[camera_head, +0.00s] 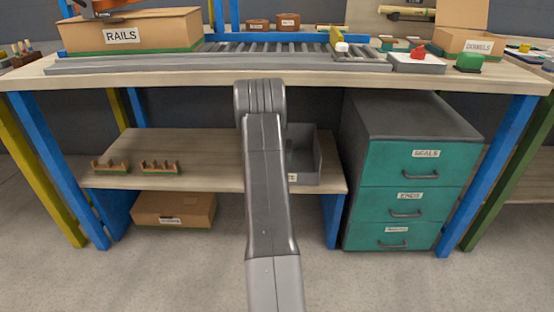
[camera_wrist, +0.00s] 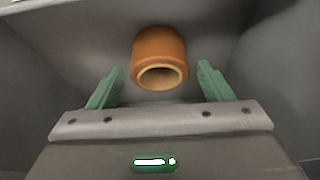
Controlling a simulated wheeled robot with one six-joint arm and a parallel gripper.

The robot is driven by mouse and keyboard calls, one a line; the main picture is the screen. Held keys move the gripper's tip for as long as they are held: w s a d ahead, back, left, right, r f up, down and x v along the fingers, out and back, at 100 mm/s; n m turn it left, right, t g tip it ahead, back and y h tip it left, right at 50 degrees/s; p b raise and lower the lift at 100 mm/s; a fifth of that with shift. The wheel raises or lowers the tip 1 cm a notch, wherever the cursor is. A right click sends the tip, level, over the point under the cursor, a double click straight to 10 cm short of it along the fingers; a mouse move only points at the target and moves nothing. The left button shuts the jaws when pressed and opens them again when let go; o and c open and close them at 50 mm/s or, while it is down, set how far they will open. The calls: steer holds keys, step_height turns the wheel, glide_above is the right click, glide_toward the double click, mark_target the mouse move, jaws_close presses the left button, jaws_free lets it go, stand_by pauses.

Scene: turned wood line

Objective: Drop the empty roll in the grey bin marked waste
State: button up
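The empty roll (camera_wrist: 160,46) is a short orange-brown tube with a pale rim and a hollow end facing the wrist camera. My gripper (camera_wrist: 161,68) is open, with its two green fingers apart on either side of the roll and a gap at each side. Grey walls of the grey bin (camera_wrist: 52,62) surround the roll in the wrist view. I cannot tell whether the roll rests on the bin's floor. In the head view the grey bin (camera_head: 307,168) stands on the lower shelf, mostly behind my arm, its label largely covered. The roll and gripper are hidden there.
The lower shelf (camera_head: 215,160) also holds two small wooden racks (camera_head: 160,167) at left. A teal drawer cabinet (camera_head: 404,180) stands right of the bin. The workbench top (camera_head: 215,78) lies above, with a roller conveyor and a rails box. A cardboard box (camera_head: 174,209) sits below the shelf.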

steer(key=p+v, duration=0.3)
steer(key=v, duration=0.5)
steer(key=shift+r, duration=0.4)
steer(key=shift+w+f, duration=0.1)
steer(key=b+x, duration=0.3)
steer(key=x, duration=0.5)
steer(key=shift+f, duration=0.3)
steer(key=shift+r, duration=0.65)
steer(key=shift+f, duration=0.1)
